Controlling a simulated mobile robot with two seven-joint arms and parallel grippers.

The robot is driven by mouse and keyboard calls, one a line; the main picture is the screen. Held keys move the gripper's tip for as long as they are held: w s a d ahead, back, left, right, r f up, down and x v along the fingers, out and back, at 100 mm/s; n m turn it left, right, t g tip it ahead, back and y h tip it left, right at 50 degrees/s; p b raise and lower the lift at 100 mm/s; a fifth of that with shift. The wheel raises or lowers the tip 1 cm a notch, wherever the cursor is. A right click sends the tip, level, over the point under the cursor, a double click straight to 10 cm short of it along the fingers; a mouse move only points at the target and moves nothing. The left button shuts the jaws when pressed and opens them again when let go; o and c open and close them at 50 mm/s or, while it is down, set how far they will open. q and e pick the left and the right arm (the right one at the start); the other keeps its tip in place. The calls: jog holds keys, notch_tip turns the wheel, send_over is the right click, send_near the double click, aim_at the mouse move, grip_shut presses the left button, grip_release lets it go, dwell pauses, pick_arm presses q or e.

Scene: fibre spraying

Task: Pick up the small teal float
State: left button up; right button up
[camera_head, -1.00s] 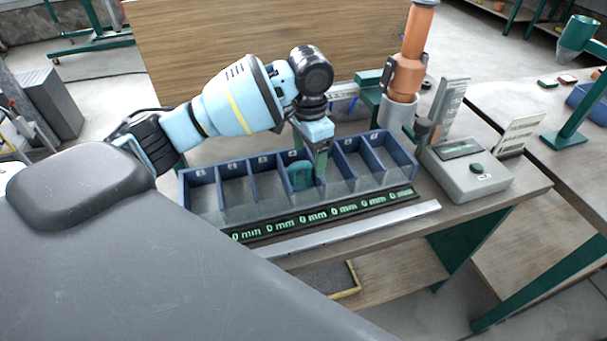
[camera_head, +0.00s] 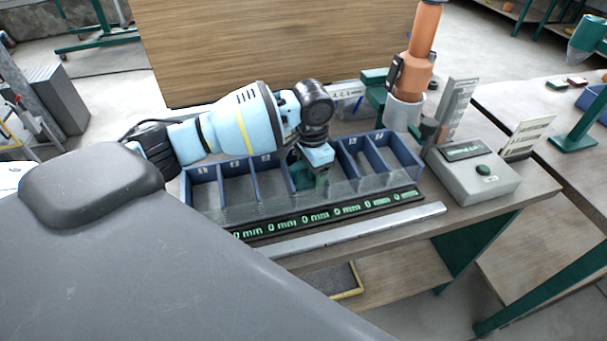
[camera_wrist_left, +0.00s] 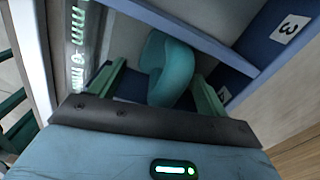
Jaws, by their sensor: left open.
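The small teal float (camera_wrist_left: 170,72) sits in a compartment of the blue tray (camera_head: 400,143), near the label 3 in the left wrist view. My left gripper (camera_wrist_left: 158,85) is open, with one green finger on each side of the float; whether they touch it I cannot tell. In the head view my left gripper (camera_head: 310,183) reaches down into a middle compartment, and it and the tray's clear front mostly hide the float. My right gripper is not in view.
Dividers (camera_wrist_left: 185,30) stand close to the fingers. A display strip (camera_head: 330,212) and a metal bar (camera_head: 350,230) run along the tray's front. A grey control box (camera_head: 475,177) and an orange device (camera_head: 417,65) stand to the right.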

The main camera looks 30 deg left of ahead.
pick_arm(q)
jog(key=shift+c, duration=0.2)
jog(key=c, duration=1.1)
jog(key=shift+o, duration=0.2)
notch_tip(320, 180, up, 10)
jog(key=shift+r+p, duration=0.1)
jog(key=shift+p, duration=0.3)
